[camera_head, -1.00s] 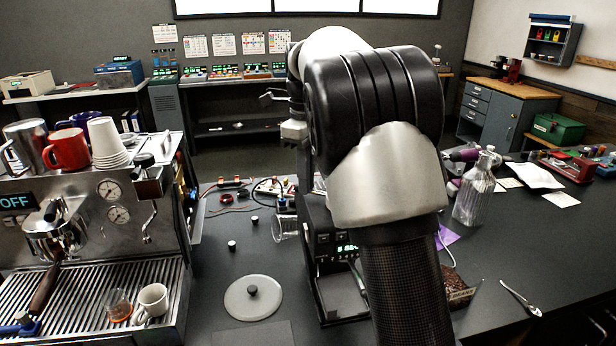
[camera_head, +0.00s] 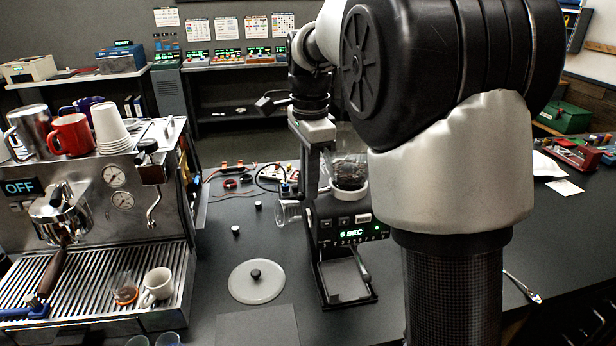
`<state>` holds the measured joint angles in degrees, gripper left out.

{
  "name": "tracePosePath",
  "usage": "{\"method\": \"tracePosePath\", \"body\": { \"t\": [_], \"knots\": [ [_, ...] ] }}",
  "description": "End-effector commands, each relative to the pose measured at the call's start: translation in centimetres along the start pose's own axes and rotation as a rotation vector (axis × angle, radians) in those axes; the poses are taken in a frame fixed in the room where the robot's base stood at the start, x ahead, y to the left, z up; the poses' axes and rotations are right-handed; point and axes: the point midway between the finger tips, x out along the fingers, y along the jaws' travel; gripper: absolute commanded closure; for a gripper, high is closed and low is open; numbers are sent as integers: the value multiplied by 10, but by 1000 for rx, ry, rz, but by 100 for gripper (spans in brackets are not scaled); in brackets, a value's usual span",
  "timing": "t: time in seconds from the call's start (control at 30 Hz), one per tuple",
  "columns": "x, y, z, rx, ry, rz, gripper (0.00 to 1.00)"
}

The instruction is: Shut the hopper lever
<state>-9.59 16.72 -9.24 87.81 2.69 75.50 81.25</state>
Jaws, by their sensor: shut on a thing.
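The grinder (camera_head: 347,228) stands in the middle of the counter with a lit green display reading about 5 SEC. Its clear hopper (camera_head: 349,172) holds dark beans and sits in a pale collar, partly hidden by my arm. My gripper (camera_head: 313,190) points down at the hopper's left side, its fingertips at collar height. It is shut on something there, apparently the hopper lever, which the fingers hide. I cannot make out the lever's angle. The round lid (camera_head: 257,284) with a black knob lies on the counter left of the grinder.
An espresso machine (camera_head: 95,225) stands at left, with cups on top and a white cup (camera_head: 158,286) on its tray. A clear glass vessel (camera_head: 288,212) is close to the grinder's left side. My arm hides much of the right counter.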

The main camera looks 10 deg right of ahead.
Motion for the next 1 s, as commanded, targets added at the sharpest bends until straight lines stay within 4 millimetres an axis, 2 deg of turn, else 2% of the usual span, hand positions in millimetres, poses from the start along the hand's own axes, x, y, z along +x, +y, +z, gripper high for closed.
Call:
{"method": "tracePosePath", "body": {
  "t": [0.03, 0.23, 0.8, 0.83, 0.93, 1.0],
  "knots": [
    [2, 5, 5, -25, -11, 12, 100],
    [2, 12, 4, -93, -11, 13, 100],
    [3, 15, 3, -124, -10, 14, 100],
    [3, 15, 3, -123, -10, 14, 89],
    [3, 14, 2, -124, -9, 12, 72],
    [2, 14, 1, -124, -7, 10, 72]
  ]
}}
